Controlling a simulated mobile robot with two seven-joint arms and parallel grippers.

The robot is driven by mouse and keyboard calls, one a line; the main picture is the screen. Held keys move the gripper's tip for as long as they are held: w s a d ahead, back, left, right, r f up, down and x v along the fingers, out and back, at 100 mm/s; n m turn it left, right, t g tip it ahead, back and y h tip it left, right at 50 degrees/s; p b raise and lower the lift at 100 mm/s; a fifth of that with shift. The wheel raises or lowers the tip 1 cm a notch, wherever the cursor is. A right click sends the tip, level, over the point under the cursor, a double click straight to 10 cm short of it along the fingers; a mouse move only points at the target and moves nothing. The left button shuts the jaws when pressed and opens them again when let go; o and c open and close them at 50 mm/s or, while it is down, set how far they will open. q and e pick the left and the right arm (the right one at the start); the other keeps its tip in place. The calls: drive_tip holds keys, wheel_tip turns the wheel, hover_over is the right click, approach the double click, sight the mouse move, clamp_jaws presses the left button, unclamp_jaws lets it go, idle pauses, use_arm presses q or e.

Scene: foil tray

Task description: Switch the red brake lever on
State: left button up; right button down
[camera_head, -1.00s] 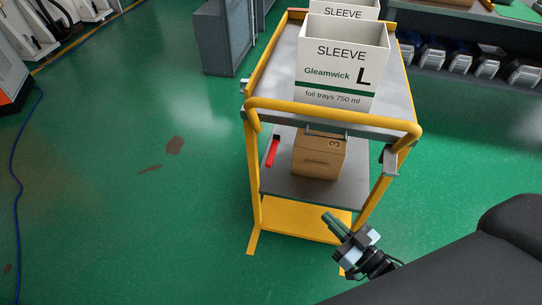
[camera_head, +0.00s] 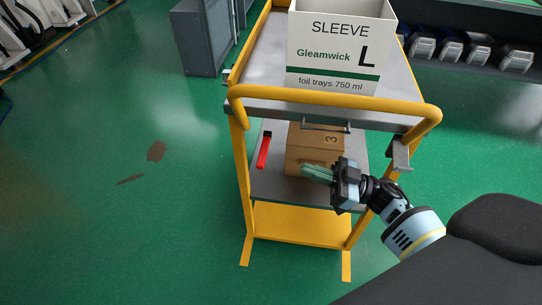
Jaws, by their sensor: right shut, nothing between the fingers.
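The red brake lever (camera_head: 263,151) is a small upright red bar with a dark top end, at the left side of the yellow-framed cart (camera_head: 335,109), below its top deck. My right gripper (camera_head: 305,171) is shut and empty, its green fingers pointing left. In the picture it lies to the right of the lever and apart from it, in front of the cardboard box on the lower shelf. The fingers cover part of the box. My left gripper does not show.
A white SLEEVE carton (camera_head: 333,55) stands on the cart's top deck. A cardboard box (camera_head: 308,143) sits on the lower shelf (camera_head: 272,187). The yellow handle bar (camera_head: 330,99) crosses above. A grey cabinet (camera_head: 203,40) stands behind at left.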

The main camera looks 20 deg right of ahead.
sight(264, 150)
drive_tip(key=x, duration=1)
drive_tip(key=shift+p, duration=0.45)
wheel_tip(264, 150, down, 6)
drive_tip(key=w+n+g+y+b, duration=0.1)
drive_tip(key=n+g+b, duration=0.4)
drive_tip(key=n+b, duration=0.3)
drive_tip(key=shift+d+f+n, duration=0.15)
drive_tip(key=shift+d+n, duration=0.3)
drive_tip(key=shift+n, duration=1.85)
drive_tip(key=shift+w, duration=0.15)
